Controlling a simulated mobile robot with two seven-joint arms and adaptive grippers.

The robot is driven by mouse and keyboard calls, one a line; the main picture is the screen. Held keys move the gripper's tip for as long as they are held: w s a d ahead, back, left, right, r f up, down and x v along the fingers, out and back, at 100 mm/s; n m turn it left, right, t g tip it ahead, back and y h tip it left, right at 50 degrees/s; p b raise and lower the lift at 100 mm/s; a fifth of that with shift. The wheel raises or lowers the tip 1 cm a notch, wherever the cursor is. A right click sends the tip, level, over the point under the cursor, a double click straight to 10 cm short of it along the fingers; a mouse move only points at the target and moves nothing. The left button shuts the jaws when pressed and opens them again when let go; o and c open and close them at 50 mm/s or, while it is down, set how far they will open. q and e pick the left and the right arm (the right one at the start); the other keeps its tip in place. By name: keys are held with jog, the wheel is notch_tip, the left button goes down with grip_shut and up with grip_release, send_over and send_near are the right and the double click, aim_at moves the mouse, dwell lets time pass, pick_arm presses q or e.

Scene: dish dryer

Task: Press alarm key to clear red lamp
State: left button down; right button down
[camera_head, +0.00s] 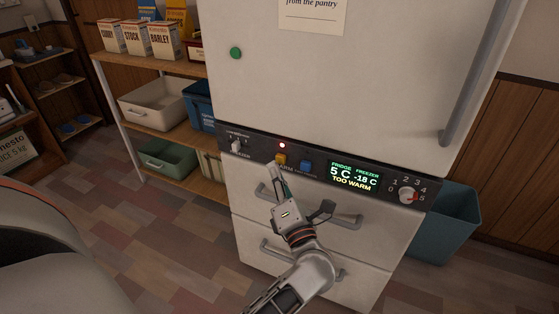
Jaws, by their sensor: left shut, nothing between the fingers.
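A fridge-freezer (340,75) has a dark control strip across its middle. The red lamp (282,145) on the strip is lit. Just below it is a yellow key (281,158), with a small label under it that is partly hidden. A blue key (305,167) sits to its right. My left gripper (275,169) is shut and empty, its fingertips just below the yellow key and partly over its lower edge. I cannot tell whether they touch it. My right gripper is not in view.
A white switch (236,146) is left of the keys and a dial (408,195) is at the right. Drawer handles (345,221) stick out below. A shelf (170,130) stands left, a blue bin (447,225) right.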

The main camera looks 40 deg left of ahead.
pick_arm(q)
jog(key=shift+w, duration=0.15)
jog(key=shift+w+a, duration=0.1)
jog(key=shift+w, duration=0.2)
jog(key=shift+w, duration=0.1)
dwell(0.4)
